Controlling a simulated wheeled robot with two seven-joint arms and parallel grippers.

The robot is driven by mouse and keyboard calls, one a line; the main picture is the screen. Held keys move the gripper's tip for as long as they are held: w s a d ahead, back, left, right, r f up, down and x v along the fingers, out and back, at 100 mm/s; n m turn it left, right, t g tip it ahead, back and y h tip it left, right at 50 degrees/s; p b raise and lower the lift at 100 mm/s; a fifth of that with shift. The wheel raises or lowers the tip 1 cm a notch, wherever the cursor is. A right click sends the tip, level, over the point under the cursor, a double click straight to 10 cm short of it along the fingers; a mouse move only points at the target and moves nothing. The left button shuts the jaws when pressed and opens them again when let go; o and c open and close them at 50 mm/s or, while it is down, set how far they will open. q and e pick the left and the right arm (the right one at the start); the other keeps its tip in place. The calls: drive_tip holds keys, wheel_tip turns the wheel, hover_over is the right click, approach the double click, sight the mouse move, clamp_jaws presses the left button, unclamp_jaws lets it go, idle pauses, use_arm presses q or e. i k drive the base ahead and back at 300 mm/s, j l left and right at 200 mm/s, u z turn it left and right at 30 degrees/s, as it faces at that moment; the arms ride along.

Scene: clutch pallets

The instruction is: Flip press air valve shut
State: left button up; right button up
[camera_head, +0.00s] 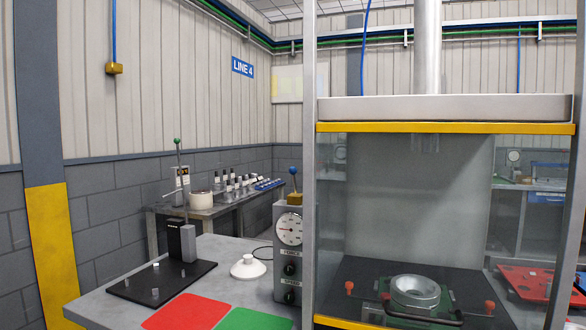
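The press (445,108) stands at the right, with a yellow-edged upper plate and a clear guard in front. On top of the box is a small brass-coloured fitting (295,198) with an upright stem and a blue ball (293,170). This looks like the air valve with its handle standing up; I cannot tell its exact handle angle. Neither of my grippers is in view.
The grey table (232,282) holds a red mat (188,313), a green mat (254,320), a white lidded dish (248,267) and a black stand base (160,282). A green fixture (414,297) sits inside the press. A back bench carries several bottles.

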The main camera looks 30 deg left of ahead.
sight(292, 170)
drive_tip(key=i+j, duration=0.8)
drive_tip(key=j+z, duration=0.05)
drive_tip(key=j, duration=0.05)
